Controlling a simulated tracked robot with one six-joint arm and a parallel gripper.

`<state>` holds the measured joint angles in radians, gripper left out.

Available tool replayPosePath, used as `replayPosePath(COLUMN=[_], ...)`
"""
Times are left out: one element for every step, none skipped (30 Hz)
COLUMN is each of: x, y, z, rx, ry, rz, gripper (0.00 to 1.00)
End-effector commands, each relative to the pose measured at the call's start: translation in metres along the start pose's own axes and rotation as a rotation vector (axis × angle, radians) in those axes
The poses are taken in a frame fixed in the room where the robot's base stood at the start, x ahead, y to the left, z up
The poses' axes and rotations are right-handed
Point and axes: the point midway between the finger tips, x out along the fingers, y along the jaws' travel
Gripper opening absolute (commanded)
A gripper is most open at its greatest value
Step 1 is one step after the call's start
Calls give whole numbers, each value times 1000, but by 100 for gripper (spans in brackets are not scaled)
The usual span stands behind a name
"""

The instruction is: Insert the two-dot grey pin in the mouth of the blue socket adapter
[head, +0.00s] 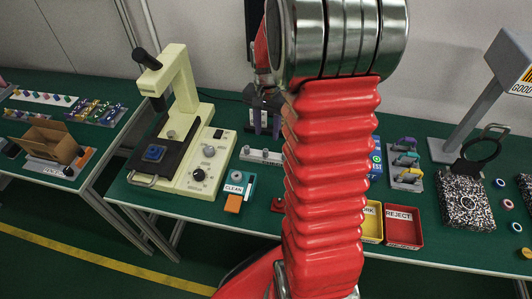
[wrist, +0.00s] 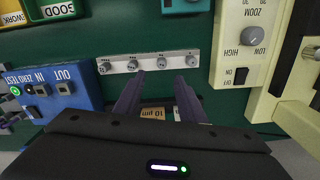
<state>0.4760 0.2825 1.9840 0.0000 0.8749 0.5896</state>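A light grey bar rack (wrist: 148,62) with several small grey pins (wrist: 133,66) crosses the upper middle of the wrist view. In the head view the rack (head: 250,153) lies on the green bench, partly hidden by my arm. The dot marks are too small to tell which pin has two. A blue block (head: 154,152), seemingly the socket adapter, sits on the dark stage of the cream microscope; its mouth is not clear. My gripper (wrist: 157,92) is above the bench near the rack, its two fingers apart and empty. It also shows in the head view (head: 266,128).
The cream microscope (head: 199,164) stands left of the rack. A teal and orange CLEAN block (head: 238,189) lies in front of the rack. A blue ZERO/TEST box (wrist: 62,92) is at left in the wrist view. A red REJECT tray (head: 404,239) stands at right.

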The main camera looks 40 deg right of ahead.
Motion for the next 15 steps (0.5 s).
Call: replayPosePath(x=[9,14,20,24,28,32,35,37,39,40,40,41,40,40,40], y=[1,1,1,1,1,0,0,0,0,0,0,0,0,0,0], z=[1,1,1,1,1,0,1,0,0,0,0,0,0,0,0], rx=[0,0,0,0,0,0,1,1,1,1,1,1,1,1,1], ry=[-3,-3,-3,-4,-3,-2,-2,-2,-1,-1,0,0,0,0,0], rz=[2,2,2,3,2,1,1,1,1,0,0,0,0,0,0], gripper=[37,37,37,37,37,37,37,37,37,37,37,37,37,37,37])
